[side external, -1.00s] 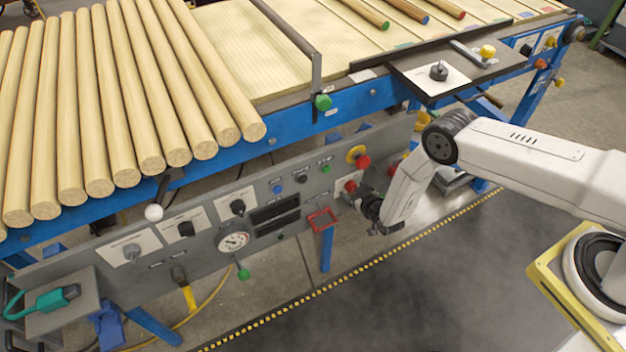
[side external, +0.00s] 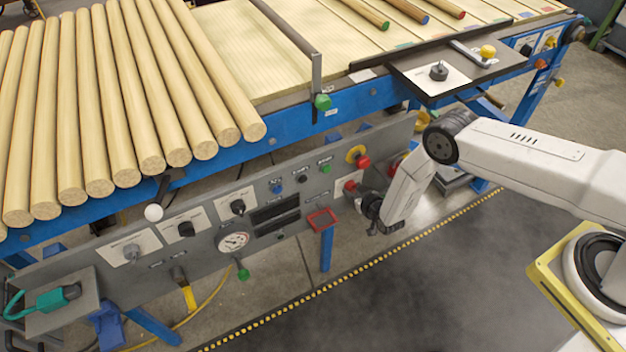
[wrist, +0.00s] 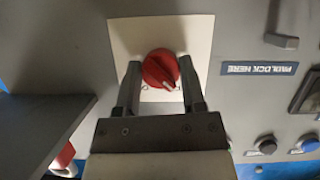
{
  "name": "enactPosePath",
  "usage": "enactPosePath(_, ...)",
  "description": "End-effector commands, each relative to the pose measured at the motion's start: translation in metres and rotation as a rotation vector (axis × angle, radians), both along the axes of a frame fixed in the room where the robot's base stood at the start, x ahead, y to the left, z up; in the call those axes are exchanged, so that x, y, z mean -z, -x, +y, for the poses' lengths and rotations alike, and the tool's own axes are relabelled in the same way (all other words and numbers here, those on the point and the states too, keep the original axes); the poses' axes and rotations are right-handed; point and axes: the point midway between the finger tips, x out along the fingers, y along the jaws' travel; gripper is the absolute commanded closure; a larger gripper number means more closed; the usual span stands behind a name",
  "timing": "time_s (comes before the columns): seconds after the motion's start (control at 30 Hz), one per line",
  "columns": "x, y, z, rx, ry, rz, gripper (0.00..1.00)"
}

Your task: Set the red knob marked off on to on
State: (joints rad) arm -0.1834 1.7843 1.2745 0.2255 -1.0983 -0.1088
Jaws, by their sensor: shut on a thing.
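The red knob (wrist: 158,67) is round with a pale pointer line and sits on a white plate (wrist: 190,32) on the grey panel. In the wrist view its pointer slants to the lower right. Small marks at the plate's lower edge are too small to read. My gripper (wrist: 160,70) is shut on the knob, one finger on each side. In the side view the red knob (side external: 350,185) shows just left of my gripper (side external: 357,194), whose fingertips are hard to make out there.
An emergency-stop button (side external: 363,161) on a yellow ring stands close above the knob. A red-framed part (side external: 322,219) juts from the panel to the left. A padlock label (wrist: 259,68) and several buttons are nearby. The floor in front is clear.

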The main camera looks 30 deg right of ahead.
Motion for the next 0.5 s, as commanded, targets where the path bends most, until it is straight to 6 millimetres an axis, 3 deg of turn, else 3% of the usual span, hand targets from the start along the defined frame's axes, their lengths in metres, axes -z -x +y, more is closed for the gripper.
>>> enactPosePath(0.5,0.0003,-0.0001,-0.0019,0.002,-0.312,0.0,1.0)
